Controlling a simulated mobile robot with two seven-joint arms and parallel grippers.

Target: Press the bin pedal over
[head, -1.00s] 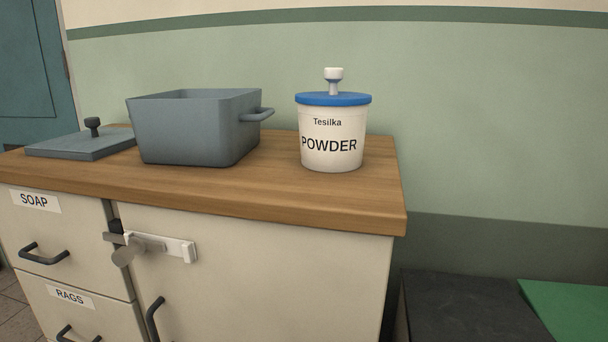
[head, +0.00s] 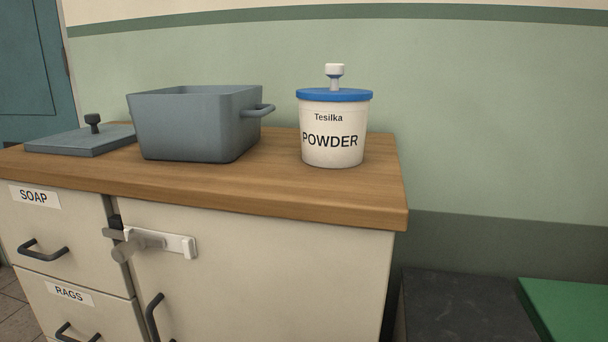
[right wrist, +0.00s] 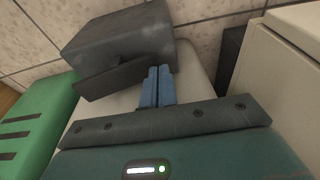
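In the right wrist view my right gripper (right wrist: 159,72) has its two blue fingers side by side, shut with nothing visible between them. Their tips are at the right end of a dark flat plate (right wrist: 112,78), which looks like the bin pedal. The plate juts from a dark grey box (right wrist: 118,38), probably the bin. I cannot tell whether the fingers touch the plate. In the head view a dark grey top (head: 452,306), likely the bin's, shows at the lower right; no pedal is visible there. My left gripper is not in view.
A green box (right wrist: 38,125) with dark slots stands beside the grey one, its green top (head: 568,305) also in the head view. The cream cabinet (head: 270,270) carries a grey pot (head: 195,125), its lid (head: 80,142) and a powder tub (head: 332,135). Tiled floor (right wrist: 30,45) shows.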

